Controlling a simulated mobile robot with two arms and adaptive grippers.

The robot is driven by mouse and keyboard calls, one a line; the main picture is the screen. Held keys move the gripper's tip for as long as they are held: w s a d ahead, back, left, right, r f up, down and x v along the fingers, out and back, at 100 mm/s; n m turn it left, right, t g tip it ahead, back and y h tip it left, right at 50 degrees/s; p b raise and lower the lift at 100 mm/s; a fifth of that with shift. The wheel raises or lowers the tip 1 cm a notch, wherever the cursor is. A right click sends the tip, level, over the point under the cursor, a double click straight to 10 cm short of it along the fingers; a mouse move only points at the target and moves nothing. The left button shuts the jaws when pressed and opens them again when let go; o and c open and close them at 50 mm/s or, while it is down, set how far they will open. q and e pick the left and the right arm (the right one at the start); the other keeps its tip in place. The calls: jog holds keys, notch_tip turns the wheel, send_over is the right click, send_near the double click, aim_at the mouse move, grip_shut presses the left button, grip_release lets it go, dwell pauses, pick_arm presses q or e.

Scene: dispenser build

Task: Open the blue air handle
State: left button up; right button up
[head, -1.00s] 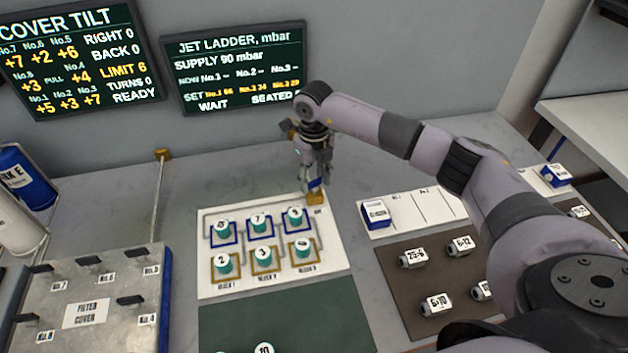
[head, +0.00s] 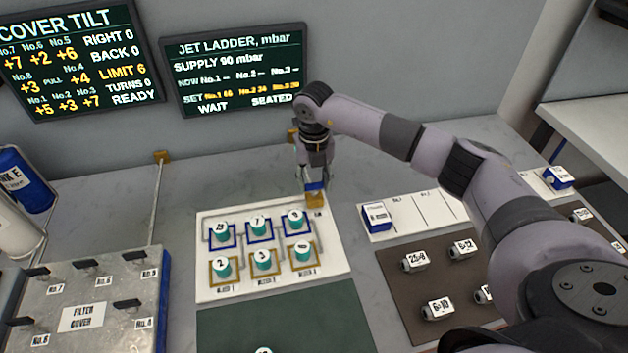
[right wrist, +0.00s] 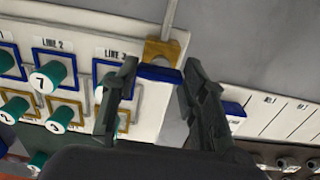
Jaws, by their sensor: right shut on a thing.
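The blue air handle (head: 316,188) sits on a brass-coloured valve block (head: 315,201) at the far right corner of the white jet board (head: 338,262). It also shows in the right wrist view (right wrist: 158,73), lying across the gap between the fingers. My right gripper (head: 313,183) points down at the handle and is shut on it, one finger at each end. In the right wrist view the fingers (right wrist: 160,70) stand on both sides of it. The fingers partly cover the handle in the head view. My left gripper is out of view.
Several teal numbered knobs (head: 262,261) stand on the board close to the handle. A thin pipe (right wrist: 169,20) runs from the valve block towards the wall. A blue-and-white block (head: 376,216) stands on a white tray to the right. The filter cover (head: 85,317) is at left.

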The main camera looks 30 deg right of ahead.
aim_at(314, 183)
jog(key=o, duration=1.2)
jog(key=shift+c, duration=0.2)
notch_tip(314, 183, up, 12)
